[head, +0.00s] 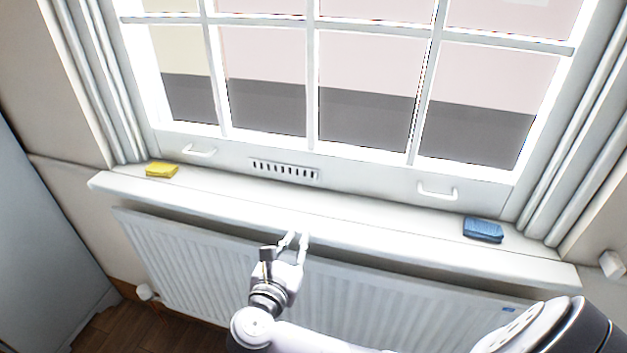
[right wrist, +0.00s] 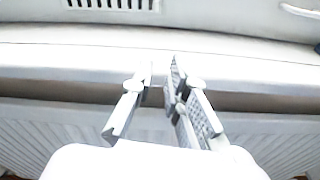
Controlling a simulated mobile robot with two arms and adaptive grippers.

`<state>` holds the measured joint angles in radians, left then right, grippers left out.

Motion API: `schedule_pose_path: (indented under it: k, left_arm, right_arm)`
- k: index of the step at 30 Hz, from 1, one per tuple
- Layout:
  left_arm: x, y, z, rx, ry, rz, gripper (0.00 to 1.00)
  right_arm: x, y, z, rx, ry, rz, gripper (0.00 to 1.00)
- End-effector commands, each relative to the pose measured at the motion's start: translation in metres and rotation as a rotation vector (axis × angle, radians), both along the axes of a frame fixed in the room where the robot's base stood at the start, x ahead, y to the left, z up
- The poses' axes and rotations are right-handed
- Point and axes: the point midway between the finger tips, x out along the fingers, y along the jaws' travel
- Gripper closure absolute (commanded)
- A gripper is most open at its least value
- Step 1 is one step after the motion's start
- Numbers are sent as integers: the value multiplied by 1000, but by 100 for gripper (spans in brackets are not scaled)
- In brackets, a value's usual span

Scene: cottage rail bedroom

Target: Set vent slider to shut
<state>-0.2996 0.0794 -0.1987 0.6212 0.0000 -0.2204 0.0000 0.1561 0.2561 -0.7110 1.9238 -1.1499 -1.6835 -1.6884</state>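The vent (head: 284,170) is a slotted white strip with dark vertical slots, set in the bottom rail of the window frame. Its lower part also shows at the top of the right wrist view (right wrist: 112,4). A separate slider knob is too small to make out. My right gripper (head: 296,238) is in front of the sill's front edge, below the vent and apart from it. In the right wrist view its two fingers (right wrist: 160,82) stand apart with nothing between them. My left gripper is not in view.
The white sill (head: 330,220) runs under the window above a ribbed radiator (head: 190,270). A yellow sponge (head: 162,170) lies at its left, a blue block (head: 483,230) at its right. Two white handles (head: 200,152) (head: 437,192) stick out from the frame. The sill's middle is clear.

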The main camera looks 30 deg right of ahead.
Motion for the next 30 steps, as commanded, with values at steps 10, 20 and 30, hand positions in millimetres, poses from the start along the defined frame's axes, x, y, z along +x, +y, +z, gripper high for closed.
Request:
schedule_pose_path:
  k: [10, 20, 30]
  left_arm:
    - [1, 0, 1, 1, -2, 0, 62]
    - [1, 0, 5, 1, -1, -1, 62]
    - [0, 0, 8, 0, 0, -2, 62]
  right_arm:
    - [24, -11, 30, -221, 34, 3, 85]
    - [69, -65, 30, -217, 33, 1, 85]
    - [112, -114, 29, -214, 32, 3, 85]
